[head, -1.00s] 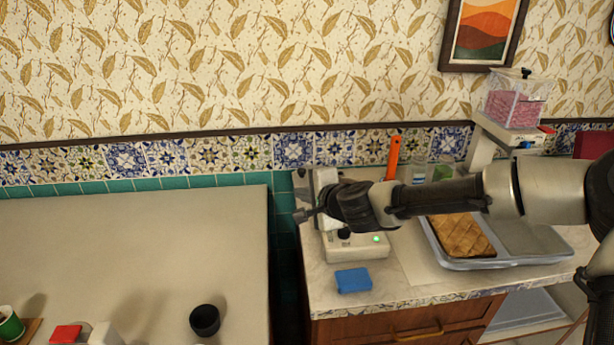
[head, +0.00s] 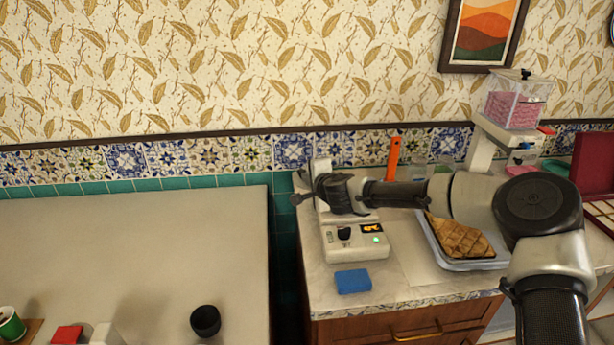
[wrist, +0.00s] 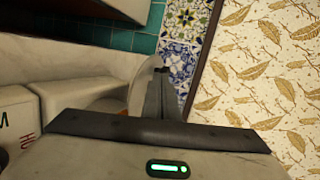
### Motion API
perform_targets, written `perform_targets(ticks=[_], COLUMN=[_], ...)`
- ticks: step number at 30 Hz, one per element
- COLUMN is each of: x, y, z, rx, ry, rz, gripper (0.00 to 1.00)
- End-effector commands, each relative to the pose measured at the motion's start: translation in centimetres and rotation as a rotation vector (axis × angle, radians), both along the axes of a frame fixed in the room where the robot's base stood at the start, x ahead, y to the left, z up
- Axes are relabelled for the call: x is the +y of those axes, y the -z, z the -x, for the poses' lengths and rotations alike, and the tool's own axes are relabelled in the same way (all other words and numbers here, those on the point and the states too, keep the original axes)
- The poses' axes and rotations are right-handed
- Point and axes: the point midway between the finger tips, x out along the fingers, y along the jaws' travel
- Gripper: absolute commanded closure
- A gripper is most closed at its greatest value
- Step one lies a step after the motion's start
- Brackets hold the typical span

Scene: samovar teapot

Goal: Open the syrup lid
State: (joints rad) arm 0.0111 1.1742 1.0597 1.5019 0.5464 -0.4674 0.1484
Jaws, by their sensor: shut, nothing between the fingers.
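I cannot tell for sure which thing is the syrup. A clear square container (head: 513,108) with pink contents and a black-knobbed lid (head: 526,75) stands on a white stand at the back right in the head view. The lid looks closed. My gripper (head: 297,199) is far to the left of it, at the upper part of a white device (head: 355,243) with a lit display. In the wrist view, my gripper (wrist: 162,71) is shut and empty, in front of a pale rounded part and the tiled wall. My arm hides part of the device and the counter behind it.
A blue block (head: 353,281) lies at the counter's front. A pastry tray (head: 478,265) and an orange-handled tool (head: 394,158) are to the right. A dark red box (head: 590,165) is at the far right. The left table (head: 130,240) is mostly bare, with a black cup (head: 205,320).

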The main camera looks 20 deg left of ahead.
Motion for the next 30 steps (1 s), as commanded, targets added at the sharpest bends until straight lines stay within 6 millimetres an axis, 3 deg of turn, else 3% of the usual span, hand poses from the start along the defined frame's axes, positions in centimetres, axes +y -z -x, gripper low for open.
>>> perform_targets(ticks=[16,30], x=[0.8,3.2], y=[0.2,0.0], z=[-0.7,-2.7], rx=[0.001,0.0], ry=[0.009,0.264], rz=[0.002,0.0], gripper=[1.0,1.0])
